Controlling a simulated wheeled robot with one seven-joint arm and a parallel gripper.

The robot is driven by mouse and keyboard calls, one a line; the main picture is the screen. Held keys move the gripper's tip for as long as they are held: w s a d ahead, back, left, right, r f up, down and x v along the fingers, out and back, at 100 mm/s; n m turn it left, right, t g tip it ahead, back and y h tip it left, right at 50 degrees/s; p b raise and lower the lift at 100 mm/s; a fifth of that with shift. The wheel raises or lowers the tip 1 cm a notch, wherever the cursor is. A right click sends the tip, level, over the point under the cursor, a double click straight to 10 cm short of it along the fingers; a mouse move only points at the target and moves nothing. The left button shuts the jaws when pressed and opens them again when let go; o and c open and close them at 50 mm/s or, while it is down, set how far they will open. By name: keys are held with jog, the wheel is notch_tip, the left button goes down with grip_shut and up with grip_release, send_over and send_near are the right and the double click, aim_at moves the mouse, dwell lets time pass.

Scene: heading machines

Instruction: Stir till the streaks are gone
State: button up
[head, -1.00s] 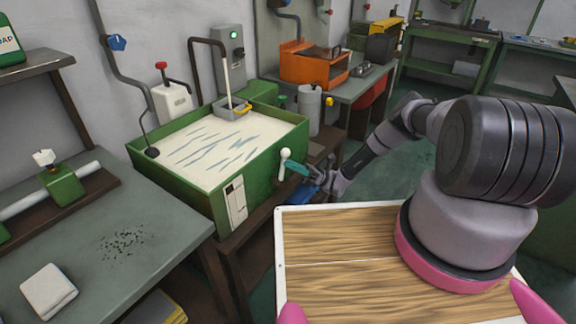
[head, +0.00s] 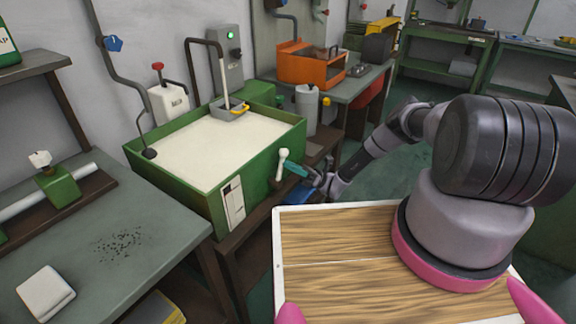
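A green tank (head: 190,200) stands left of centre in the head view, full of a cream-white liquid (head: 215,145). The surface looks even and pale, with no dark streaks showing. A white-knobbed lever (head: 282,160) sticks up at the tank's right front side. My gripper (head: 296,168) is at this lever, its teal fingertips touching or very close to it. The fingers are small here and I cannot tell whether they are closed on it.
A grey bench (head: 110,240) with a white block (head: 46,293) and dark specks stands at left. A grey control box (head: 228,60) with a lit green light hangs behind the tank. An orange machine (head: 308,64) stands on a bench beyond. Green floor is clear at right.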

jog(key=v, duration=1)
jog(key=shift+d+f, duration=0.25)
jog(key=shift+d, duration=0.05)
jog(key=shift+w, duration=0.1)
notch_tip(320, 180, up, 36)
jog(key=d+n+g+h, duration=0.25)
jog(key=n+h, duration=0.95)
jog(key=h, duration=0.6)
jog(key=s+d+r+n+t+h, duration=0.1)
jog(key=s+d+r+t+h, duration=0.15)
jog(key=s+r, duration=0.35)
jog(key=s+d+r+n+t+h, duration=0.1)
jog(key=s+r+t, duration=0.3)
jog(key=r, duration=0.4)
jog(key=s+d+r+t, duration=0.2)
jog(key=s+r+t, duration=0.1)
jog(key=s, duration=0.3)
jog(key=s+d+r+t+h, duration=0.1)
jog(key=s+d+r+t, duration=0.1)
jog(key=s+r+t, duration=0.2)
jog(key=shift+s+d+n+t, duration=0.3)
jog(key=shift+s+d+t, duration=0.1)
jog(key=shift+s, duration=0.95)
